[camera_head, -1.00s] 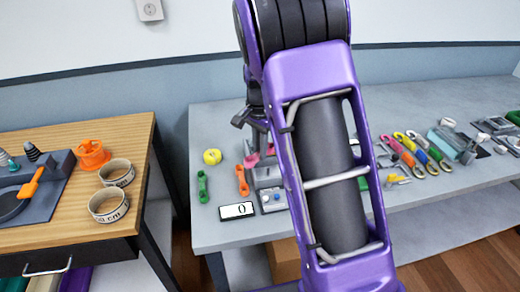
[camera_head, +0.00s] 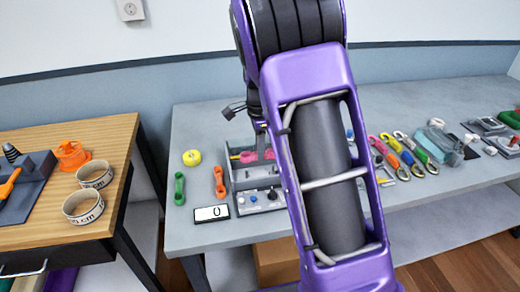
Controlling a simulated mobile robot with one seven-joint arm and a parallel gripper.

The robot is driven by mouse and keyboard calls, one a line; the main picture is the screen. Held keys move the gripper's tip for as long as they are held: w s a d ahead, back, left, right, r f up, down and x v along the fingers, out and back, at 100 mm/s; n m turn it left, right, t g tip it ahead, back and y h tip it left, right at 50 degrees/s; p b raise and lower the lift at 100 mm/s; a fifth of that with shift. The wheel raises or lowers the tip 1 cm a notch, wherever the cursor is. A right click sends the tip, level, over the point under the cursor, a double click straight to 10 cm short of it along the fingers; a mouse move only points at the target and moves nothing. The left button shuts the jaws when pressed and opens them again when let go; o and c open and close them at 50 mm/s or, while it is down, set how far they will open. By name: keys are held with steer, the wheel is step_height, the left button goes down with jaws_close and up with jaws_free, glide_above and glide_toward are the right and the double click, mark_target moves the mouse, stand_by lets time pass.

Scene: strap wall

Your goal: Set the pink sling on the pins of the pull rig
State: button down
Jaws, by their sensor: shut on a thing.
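The pink sling (camera_head: 247,156) shows at the back of the pull rig, lying roughly level across the picture. My gripper (camera_head: 262,148) is shut on it from above, its fingers partly hidden behind my purple arm. The grey pull rig (camera_head: 259,176) stands on the grey bench, with a knob and buttons at its front and a display reading 0 (camera_head: 211,213) at its front left. The sling appears over or within the rig's back part. I cannot tell whether it touches any pin; the pins and the sling's right end are not clear behind my arm.
A green sling (camera_head: 179,188), an orange sling (camera_head: 219,181) and a yellow roll (camera_head: 192,157) lie left of the rig. Several coloured carabiners (camera_head: 404,155) lie to the right. A wooden table (camera_head: 118,150) with tape rings stands at left, across a gap.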

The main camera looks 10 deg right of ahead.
mark_target(260, 175)
steer(key=shift+f+b, duration=1.65)
steer(key=shift+f, duration=0.25)
steer(key=shift+f+b, duration=0.3)
steer(key=shift+f, duration=0.9)
steer(key=shift+f+p, duration=0.15)
steer(key=shift+p, duration=0.15)
steer(key=shift+c, duration=1.7)
jaws_free()
step_height(260, 175, up, 6)
steer(key=p, duration=0.5)
